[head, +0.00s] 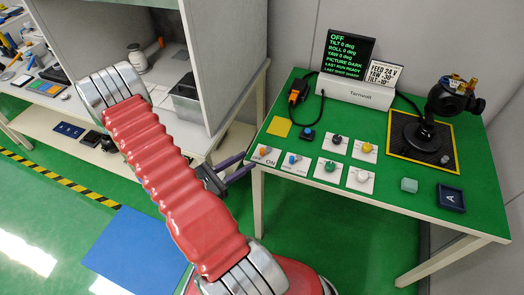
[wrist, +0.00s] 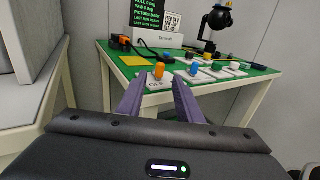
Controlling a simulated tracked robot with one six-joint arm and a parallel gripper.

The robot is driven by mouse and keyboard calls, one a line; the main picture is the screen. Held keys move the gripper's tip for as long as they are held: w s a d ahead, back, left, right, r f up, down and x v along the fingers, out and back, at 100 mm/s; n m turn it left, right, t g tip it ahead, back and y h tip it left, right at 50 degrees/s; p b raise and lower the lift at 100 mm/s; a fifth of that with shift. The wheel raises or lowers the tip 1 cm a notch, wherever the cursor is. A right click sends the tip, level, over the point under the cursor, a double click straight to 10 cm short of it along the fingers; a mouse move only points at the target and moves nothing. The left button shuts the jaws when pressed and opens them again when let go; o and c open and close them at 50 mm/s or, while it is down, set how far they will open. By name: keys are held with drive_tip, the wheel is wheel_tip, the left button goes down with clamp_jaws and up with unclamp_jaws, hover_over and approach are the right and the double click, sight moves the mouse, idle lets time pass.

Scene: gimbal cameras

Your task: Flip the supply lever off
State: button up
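The supply lever looks to be the orange lever (head: 265,151) on a white plate at the table's front left corner. The plate's lettering reads ON in the head view. In the wrist view the orange lever (wrist: 159,71) stands up between and beyond my fingertips, with small lettering below it that seems to read OFF. I cannot tell which way the lever is set. My gripper (head: 246,163) is open and empty just left of the table corner. In the wrist view its purple fingers (wrist: 159,82) are spread apart, not touching the lever.
A blue-handled lever (head: 292,158) stands close right of it. Several knobs on white plates, a yellow square (head: 279,127) and a camera on a black stand (head: 432,125) share the green table (head: 391,205). The display (head: 346,55) reads OFF. A grey cabinet (head: 228,60) stands left.

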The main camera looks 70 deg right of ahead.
sight(262, 154)
drive_tip(key=shift+x, duration=4.15)
drive_tip(key=shift+c, duration=0.5)
clamp_jaws()
